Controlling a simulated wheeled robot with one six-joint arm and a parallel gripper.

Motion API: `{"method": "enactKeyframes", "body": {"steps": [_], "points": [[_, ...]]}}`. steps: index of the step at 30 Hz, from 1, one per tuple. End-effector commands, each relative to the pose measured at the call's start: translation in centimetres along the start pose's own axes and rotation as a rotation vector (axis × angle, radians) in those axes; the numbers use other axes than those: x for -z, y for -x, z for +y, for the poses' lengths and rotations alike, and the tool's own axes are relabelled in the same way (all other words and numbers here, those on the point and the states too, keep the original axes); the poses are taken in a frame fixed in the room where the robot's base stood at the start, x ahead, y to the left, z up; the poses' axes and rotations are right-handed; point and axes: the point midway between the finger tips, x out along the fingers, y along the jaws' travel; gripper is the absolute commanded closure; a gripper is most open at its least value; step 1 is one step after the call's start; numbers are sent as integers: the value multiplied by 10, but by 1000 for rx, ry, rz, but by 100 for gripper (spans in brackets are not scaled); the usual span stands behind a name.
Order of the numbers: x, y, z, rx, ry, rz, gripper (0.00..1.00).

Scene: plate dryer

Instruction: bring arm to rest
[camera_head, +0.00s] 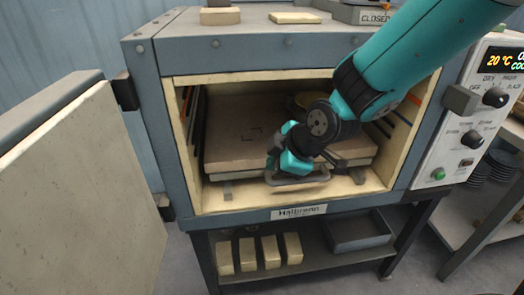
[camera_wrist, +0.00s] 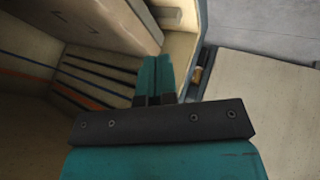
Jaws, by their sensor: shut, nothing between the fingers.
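My gripper (camera_head: 292,163) is inside the open mouth of the dryer (camera_head: 220,30), low and near its front edge, with my teal arm coming in from the upper right. In the wrist view its two teal fingers (camera_wrist: 154,68) are together with nothing between them. A square slab (camera_head: 235,145) lies in the chamber just behind the gripper, and the arm hides part of its right side. A grey rounded handle-like piece (camera_head: 312,180) shows right at the gripper, and I cannot tell whether they touch.
The dryer door (camera_head: 80,190) stands wide open at the left. Slotted rails (camera_head: 195,125) line the chamber walls. The control panel (camera_head: 480,120) is at the right. Several pale blocks (camera_head: 248,254) and a grey tray (camera_head: 360,235) sit on the lower shelf. A "CLOSED" sign (camera_head: 374,15) is on top.

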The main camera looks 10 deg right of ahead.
Motion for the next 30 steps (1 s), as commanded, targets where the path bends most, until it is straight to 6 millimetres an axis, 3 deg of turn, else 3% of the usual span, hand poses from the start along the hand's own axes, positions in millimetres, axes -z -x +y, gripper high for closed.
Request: {"method": "enactKeyframes", "body": {"steps": [2, 5, 8, 10, 15, 18, 22, 30], "points": [[1, 3, 0, 2, -4, 0, 100], [8, 26, 0, 28, -65, 2, 100], [23, 77, -7, 98, -219, -5, 100], [34, 123, -18, 167, -364, -28, 100], [48, 223, -57, 320, -686, -141, 100], [49, 262, -77, 371, -814, -215, 100], [47, 286, -94, 401, -903, -281, 100], [45, 288, -100, 408, -925, -299, 100]]}}
